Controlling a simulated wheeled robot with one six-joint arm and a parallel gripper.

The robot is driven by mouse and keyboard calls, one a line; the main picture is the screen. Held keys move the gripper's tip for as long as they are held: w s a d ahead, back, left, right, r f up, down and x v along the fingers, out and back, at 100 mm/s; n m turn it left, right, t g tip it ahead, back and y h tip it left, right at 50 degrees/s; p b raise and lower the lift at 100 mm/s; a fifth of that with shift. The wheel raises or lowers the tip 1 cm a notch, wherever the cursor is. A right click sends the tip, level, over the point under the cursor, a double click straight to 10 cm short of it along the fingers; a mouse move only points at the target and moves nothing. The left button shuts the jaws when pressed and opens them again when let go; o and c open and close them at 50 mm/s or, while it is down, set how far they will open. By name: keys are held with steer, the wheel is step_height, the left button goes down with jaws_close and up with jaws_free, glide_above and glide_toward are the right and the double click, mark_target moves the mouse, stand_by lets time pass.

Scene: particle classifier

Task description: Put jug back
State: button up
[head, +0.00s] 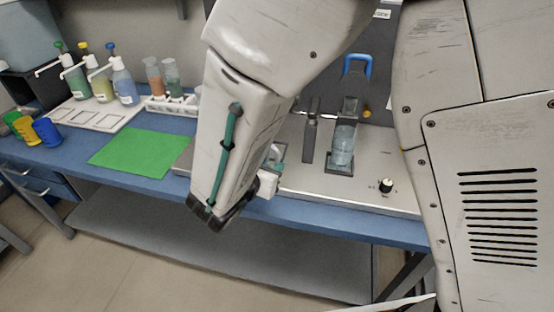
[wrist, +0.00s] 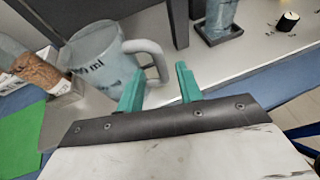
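The jug (wrist: 98,65) is a clear, greyish vessel with a large side handle (wrist: 155,55) and dark "ml" print, at the upper left of the wrist view. It appears to stand on the grey metal platform (wrist: 265,25). In the head view my arm hides most of it. My gripper (wrist: 159,85) is open, with two teal fingers spread apart. Nothing is clamped between the fingers.
A clear column with bluish contents (head: 343,142) stands in a dark base on the platform, beside a dark post (head: 311,135). A knob (head: 386,187) sits at right. Left are a green mat (head: 138,152), pump bottles (head: 124,83), coloured cups (head: 47,132) and a beaker of brown grains (wrist: 35,68).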

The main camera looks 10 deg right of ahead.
steer(key=v, duration=0.5)
steer(key=s+d+r+m+g+h, duration=0.15)
steer(key=d+r+m+g, duration=0.25)
steer(key=d+m, duration=0.45)
steer(key=s+d+r+m+g, duration=0.3)
steer(key=d+r+m+g, duration=0.15)
steer(key=d, duration=0.65)
steer(key=s+d+r+m+g+y, duration=0.1)
steer(key=s+d+r+m+y, duration=0.2)
steer(key=s+m, duration=0.4)
steer(key=s+d+r+m+y, duration=0.3)
steer(key=s+m+y, duration=0.2)
steer(key=s+m, duration=0.2)
steer(key=shift+r+m+g+y, duration=0.15)
steer(key=shift+m+g+y, duration=0.2)
steer(key=shift+m, duration=0.85)
steer(key=shift+s, duration=0.2)
steer(key=shift+c, duration=0.4)
